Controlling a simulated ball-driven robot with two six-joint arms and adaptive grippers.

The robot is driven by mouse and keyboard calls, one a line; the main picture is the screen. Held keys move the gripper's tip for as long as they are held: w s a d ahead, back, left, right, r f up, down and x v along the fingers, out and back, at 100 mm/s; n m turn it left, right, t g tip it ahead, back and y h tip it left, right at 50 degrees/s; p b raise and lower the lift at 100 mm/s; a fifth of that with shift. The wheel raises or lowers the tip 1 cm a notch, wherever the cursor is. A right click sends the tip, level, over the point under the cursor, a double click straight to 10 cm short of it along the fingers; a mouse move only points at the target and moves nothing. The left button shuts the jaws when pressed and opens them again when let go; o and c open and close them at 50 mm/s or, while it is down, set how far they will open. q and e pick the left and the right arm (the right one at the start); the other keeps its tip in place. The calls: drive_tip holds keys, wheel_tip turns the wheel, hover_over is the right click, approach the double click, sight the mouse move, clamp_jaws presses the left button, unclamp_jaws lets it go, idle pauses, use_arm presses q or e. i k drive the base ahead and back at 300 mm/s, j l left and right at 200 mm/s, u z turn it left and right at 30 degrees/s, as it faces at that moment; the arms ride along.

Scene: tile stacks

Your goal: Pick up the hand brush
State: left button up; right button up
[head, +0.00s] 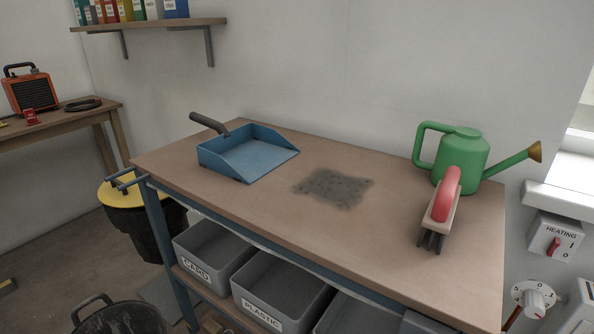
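The hand brush (445,197) is near the right end of the wooden bench, in front of the watering can. It has a red grip, a pale wooden back and dark bristles facing down onto the bench top. Neither of my grippers shows in the head view.
A blue dustpan (262,161) with a dark handle sits at the bench's left. A dark dirt patch (333,188) lies mid-bench. A green watering can (463,152) stands right behind the brush. Grey bins (279,289) sit below. The front of the bench top (340,231) is clear.

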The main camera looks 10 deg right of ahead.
sight(439, 217)
drive_tip(key=j+z, duration=0.35)
drive_tip(key=i+j+z, duration=0.1)
drive_tip(key=j+z, duration=0.25)
drive_tip(key=j, duration=0.15)
drive_tip(key=j+z, duration=0.35)
